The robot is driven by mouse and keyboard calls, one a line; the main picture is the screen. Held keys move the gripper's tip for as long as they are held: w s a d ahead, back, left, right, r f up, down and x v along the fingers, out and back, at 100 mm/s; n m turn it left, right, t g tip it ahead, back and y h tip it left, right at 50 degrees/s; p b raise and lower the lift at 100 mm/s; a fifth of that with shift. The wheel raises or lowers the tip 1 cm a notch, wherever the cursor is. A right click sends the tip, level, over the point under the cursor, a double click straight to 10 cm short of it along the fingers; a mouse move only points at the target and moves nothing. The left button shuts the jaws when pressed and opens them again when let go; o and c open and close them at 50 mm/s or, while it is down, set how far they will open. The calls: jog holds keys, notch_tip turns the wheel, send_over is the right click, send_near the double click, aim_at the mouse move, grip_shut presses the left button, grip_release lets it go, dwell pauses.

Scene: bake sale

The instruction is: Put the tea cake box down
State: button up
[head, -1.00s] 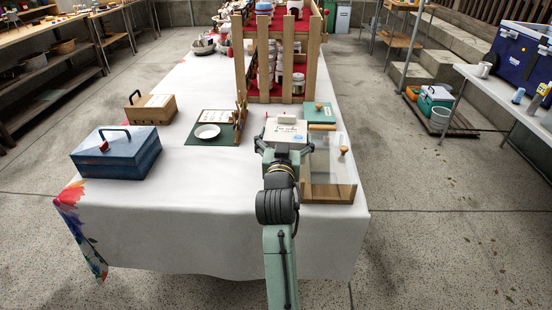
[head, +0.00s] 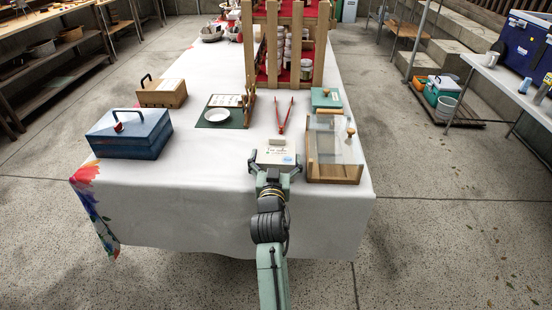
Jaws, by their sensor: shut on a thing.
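The tea cake box (head: 276,157) is a small whitish box with printing and a blue round mark on its face. It shows in the head view near the front of the white-clothed table (head: 205,205), to the left of the clear display case. My gripper (head: 275,168) is shut on the box from the near side, one finger at each side. I cannot tell whether the underside of the box touches the cloth.
A clear case with a wooden base (head: 335,172) stands close on the right. Red tongs (head: 286,116) lie behind the box. A green mat (head: 222,123) with a white dish and a blue metal box (head: 130,136) are to the left. Bare cloth lies between the blue box and my gripper.

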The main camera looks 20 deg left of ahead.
jog(key=shift+f, duration=0.15)
jog(key=o, duration=0.8)
